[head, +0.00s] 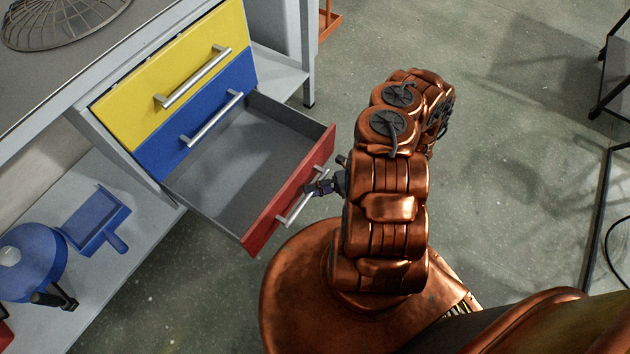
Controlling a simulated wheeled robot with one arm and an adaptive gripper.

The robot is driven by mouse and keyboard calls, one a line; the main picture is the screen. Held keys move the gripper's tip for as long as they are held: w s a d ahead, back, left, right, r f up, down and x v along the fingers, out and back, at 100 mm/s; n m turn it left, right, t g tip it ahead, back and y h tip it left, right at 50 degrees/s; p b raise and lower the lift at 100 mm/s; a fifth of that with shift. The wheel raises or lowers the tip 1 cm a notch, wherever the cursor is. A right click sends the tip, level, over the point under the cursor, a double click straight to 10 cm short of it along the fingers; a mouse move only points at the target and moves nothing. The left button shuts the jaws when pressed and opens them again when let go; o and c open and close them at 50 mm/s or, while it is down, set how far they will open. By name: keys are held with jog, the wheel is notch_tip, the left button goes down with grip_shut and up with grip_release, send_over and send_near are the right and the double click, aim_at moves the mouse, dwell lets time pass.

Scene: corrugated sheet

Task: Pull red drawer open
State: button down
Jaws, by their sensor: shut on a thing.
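The red drawer (262,226) is the lowest of three in a grey cabinet and stands well out from it. Its grey inside (245,150) shows and looks empty. My gripper (312,189) is shut on the silver handle (297,206) of the red drawer, near the handle's upper end. The fingers are small in this view and partly hidden by my arm. The yellow drawer (150,95) and the blue drawer (165,150) above it are closed.
A blue dustpan (92,219) and a blue round container (30,258) are on the lower shelf at left. A wire basket (65,18) lies on the tabletop. A dark metal frame (608,180) stands at right. The concrete floor (510,130) between is clear.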

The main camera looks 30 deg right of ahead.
jog(key=shift+s, duration=0.4)
jog(key=c, duration=1.1)
grip_release()
jog(key=shift+d, duration=0.1)
jog(key=shift+w, duration=0.1)
jog(key=v, duration=1.2)
